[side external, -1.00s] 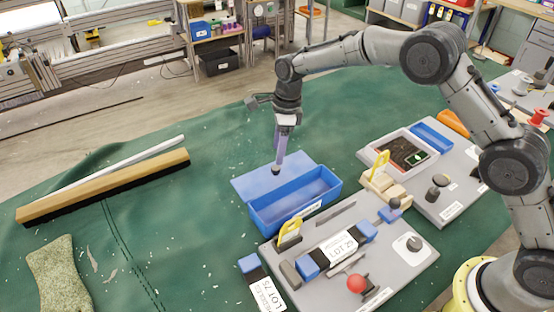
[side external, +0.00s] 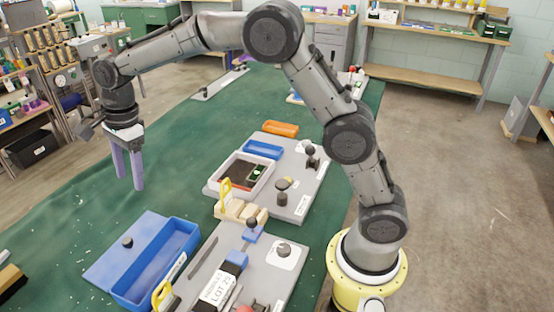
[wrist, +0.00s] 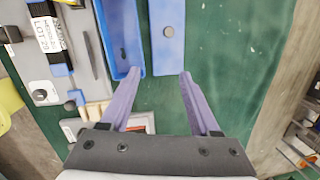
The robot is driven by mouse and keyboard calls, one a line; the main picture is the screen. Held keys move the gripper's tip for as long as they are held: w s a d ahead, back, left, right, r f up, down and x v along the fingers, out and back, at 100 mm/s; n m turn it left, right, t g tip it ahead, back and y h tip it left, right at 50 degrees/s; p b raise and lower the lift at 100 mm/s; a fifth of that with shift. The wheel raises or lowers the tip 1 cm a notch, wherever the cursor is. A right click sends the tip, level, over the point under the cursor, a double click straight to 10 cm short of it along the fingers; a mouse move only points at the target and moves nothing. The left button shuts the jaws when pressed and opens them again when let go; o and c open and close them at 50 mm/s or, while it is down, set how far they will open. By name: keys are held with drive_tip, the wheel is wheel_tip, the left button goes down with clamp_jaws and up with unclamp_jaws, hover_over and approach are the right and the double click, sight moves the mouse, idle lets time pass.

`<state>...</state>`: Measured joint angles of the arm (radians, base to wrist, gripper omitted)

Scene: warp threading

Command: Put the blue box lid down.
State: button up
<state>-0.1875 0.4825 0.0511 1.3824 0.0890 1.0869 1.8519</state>
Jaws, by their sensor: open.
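The blue box lid (side external: 118,256) lies on the green cloth right beside the open blue box (side external: 182,245), along its long side. A dark round knob (side external: 127,242) stands on the lid. In the wrist view the lid (wrist: 167,55) lies next to the blue box (wrist: 124,30), with their edges close together; I cannot tell if they touch. My gripper (side external: 130,183) is open and empty, with its two purple fingers pointing down above the cloth, clear of the lid. In the wrist view my gripper (wrist: 160,75) shows its fingers spread apart with nothing between them.
A grey board with a yellow-handled piece (side external: 161,294) and a label stands right of the box. A second grey board (side external: 300,205) holds a tray (side external: 240,178), a blue bin (side external: 263,150) and black knobs. An orange bin (side external: 281,129) lies beyond.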

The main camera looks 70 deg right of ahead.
drive_tip(key=s+d+r+n+t, duration=0.1)
drive_tip(key=s+d+r+n, duration=0.35)
drive_tip(key=s, duration=0.45)
drive_tip(key=s+d+r+n+t, duration=0.1)
drive_tip(key=s+d+r+n, duration=0.2)
drive_tip(key=s+r+n, duration=0.35)
drive_tip(key=s+d+f+n+t, duration=0.1)
drive_tip(key=s+d+f+n, duration=0.1)
drive_tip(key=s, duration=0.7)
drive_tip(key=s+d+f+n+t+h, duration=0.1)
drive_tip(key=s+d+f+n, duration=0.1)
drive_tip(key=s+n, duration=0.4)
drive_tip(key=s+f, duration=0.1)
drive_tip(key=s, duration=0.2)
drive_tip(key=shift+s+f, duration=0.35)
drive_tip(key=shift+f, duration=0.05)
drive_tip(key=c, duration=0.3)
